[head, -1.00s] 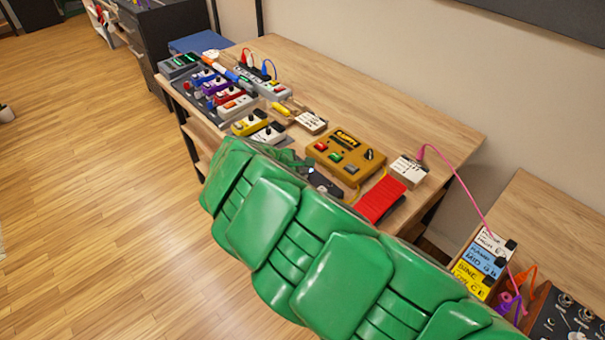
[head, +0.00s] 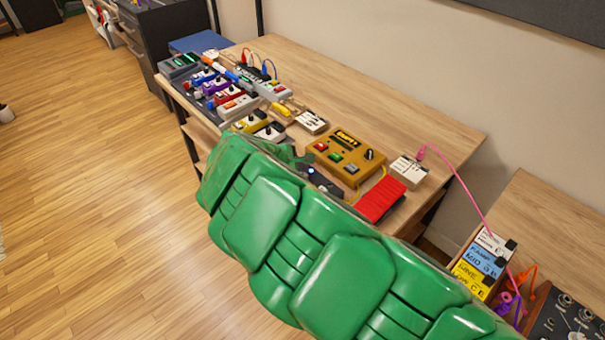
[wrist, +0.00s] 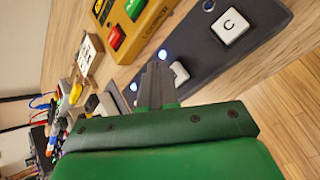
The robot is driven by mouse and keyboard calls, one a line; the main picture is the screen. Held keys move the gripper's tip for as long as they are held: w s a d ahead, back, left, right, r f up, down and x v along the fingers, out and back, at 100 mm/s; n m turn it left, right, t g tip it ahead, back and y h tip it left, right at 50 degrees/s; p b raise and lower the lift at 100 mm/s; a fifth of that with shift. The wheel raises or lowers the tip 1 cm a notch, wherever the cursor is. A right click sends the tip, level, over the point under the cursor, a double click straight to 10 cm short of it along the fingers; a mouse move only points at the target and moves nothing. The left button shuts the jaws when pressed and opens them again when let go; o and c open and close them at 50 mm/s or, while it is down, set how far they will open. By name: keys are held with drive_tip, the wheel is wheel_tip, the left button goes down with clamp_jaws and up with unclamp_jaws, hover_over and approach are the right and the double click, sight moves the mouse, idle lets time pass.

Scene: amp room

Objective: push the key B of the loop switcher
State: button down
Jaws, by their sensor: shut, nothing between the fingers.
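The loop switcher is a long dark bar (wrist: 205,45) with white square keys and small lights, seen close in the wrist view. Its key C (wrist: 231,26) reads clearly. Another white key (wrist: 180,72) lies beside my fingers and is partly covered, so its letter cannot be read. My gripper (wrist: 158,66) is shut and empty, its tips over or at the bar beside this key; I cannot tell whether they touch. In the head view the loop switcher (head: 326,183) shows only in part behind my green arm, with a lit blue spot.
An orange-yellow pedal (head: 347,158) with red and green buttons stands just behind the switcher. A red pedal (head: 381,200) and a white box (head: 408,171) are to its right. Several small pedals crowd the table's left end. The table's back right is clear.

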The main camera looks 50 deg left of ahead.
drive_tip(key=shift+r, duration=2.75)
